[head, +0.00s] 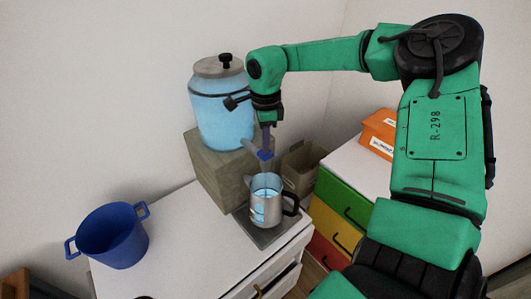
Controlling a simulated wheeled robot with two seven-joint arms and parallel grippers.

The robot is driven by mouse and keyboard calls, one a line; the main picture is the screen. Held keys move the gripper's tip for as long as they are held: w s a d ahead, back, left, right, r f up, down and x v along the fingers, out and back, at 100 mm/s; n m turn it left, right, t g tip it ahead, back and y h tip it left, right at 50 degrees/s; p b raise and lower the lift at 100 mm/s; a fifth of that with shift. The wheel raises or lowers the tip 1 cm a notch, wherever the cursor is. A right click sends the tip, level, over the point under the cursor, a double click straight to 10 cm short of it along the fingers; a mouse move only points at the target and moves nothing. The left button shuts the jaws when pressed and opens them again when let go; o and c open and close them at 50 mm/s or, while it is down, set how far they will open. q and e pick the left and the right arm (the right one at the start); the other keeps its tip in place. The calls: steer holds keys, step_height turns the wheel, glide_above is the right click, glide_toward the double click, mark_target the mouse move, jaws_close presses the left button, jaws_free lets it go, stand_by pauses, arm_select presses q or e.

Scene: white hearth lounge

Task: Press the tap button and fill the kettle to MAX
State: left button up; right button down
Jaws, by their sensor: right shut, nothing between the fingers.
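The kettle (268,211) is a silver metal jug with a black handle on its right and a spout at upper left. It stands upright on a dark square plate. Light blue water shows inside its open top and in a window on its side; I cannot read a MAX mark. A clear dispenser (222,118) of blue water with a grey lid stands on a block behind it. The blue tap button (265,155) is above the kettle. My right gripper (265,146) points down, shut and empty, its tips at the button; contact is hard to tell. My left gripper is out of view.
A grey stone-like block (215,172) supports the dispenser. A blue pot (112,237) stands at the left of the white counter (190,245). A brown open box (300,165), a unit with coloured drawers (335,208) and an orange box (379,130) are at right.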

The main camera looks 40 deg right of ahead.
steer(key=shift+s+f, duration=0.25)
steer(key=shift+f, duration=0.05)
step_height(320, 180, up, 8)
steer(key=p, duration=0.4)
steer(key=shift+w+f, duration=0.1)
steer(key=shift+f, duration=0.15)
steer(key=shift+w, duration=0.25)
steer(key=shift+s, duration=0.1)
